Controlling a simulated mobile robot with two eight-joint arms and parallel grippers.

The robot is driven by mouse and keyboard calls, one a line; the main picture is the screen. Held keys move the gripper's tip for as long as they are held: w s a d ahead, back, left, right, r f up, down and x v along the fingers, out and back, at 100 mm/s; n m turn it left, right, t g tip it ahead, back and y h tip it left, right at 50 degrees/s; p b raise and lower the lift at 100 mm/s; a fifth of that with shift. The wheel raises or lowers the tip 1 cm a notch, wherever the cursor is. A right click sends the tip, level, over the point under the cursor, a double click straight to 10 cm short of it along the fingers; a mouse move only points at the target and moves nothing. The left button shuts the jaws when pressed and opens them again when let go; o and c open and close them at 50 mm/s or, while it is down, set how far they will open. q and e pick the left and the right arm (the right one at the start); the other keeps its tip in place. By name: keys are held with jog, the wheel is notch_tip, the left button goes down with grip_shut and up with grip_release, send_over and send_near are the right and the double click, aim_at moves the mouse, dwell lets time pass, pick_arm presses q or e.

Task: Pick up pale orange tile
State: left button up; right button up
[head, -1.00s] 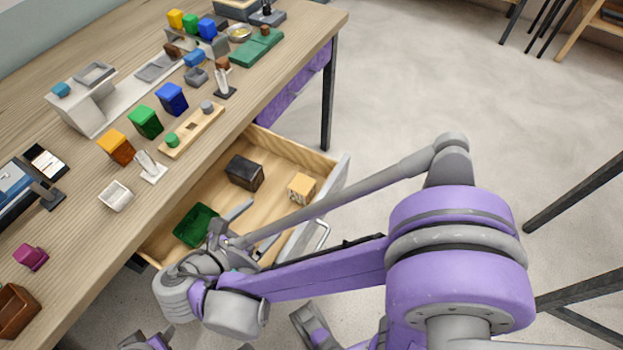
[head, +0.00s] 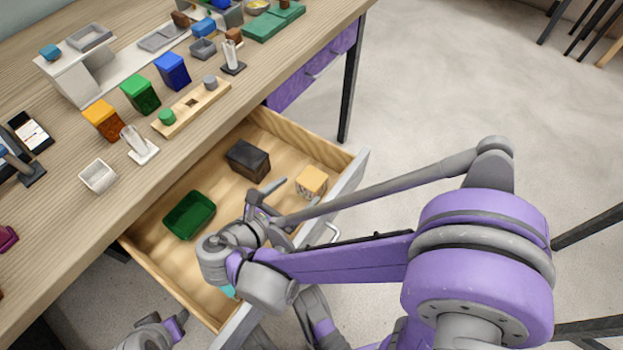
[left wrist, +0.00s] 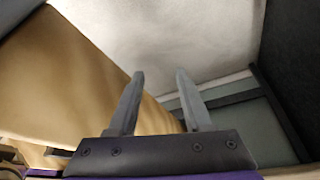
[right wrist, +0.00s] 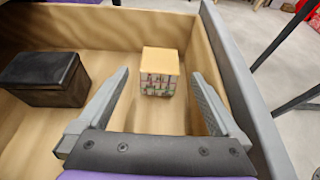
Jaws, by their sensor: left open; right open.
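A small block with a pale orange top and patterned sides (head: 312,180) stands in the open drawer near its right front corner; it is the only thing I see that fits the pale orange tile. My right gripper (head: 275,197) is open and empty over the drawer, left of the block. In the right wrist view the block (right wrist: 160,62) shows whole, ahead between the two spread fingers (right wrist: 160,78), and no finger visibly touches it. My left gripper (left wrist: 160,76) is open and empty; its arm shows low at the left in the head view, clear of the block.
The wooden drawer (head: 150,238) also holds a dark box (head: 248,160), a green tray (head: 189,215) and a partly hidden cyan thing (head: 228,291). The drawer's grey front (head: 350,180) stands close to the block. The desk above carries several coloured blocks and stands.

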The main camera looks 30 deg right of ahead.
aim_at(311, 179)
jog(key=b+x, duration=0.1)
jog(key=x, duration=0.4)
jog(key=shift+w+d+r, duration=0.1)
jog(key=shift+w+d, duration=0.05)
jog(key=shift+d, duration=0.1)
jog(key=c, duration=1.5)
notch_tip(311, 179, up, 10)
jog(key=p, duration=0.3)
jog(key=shift+p, duration=0.35)
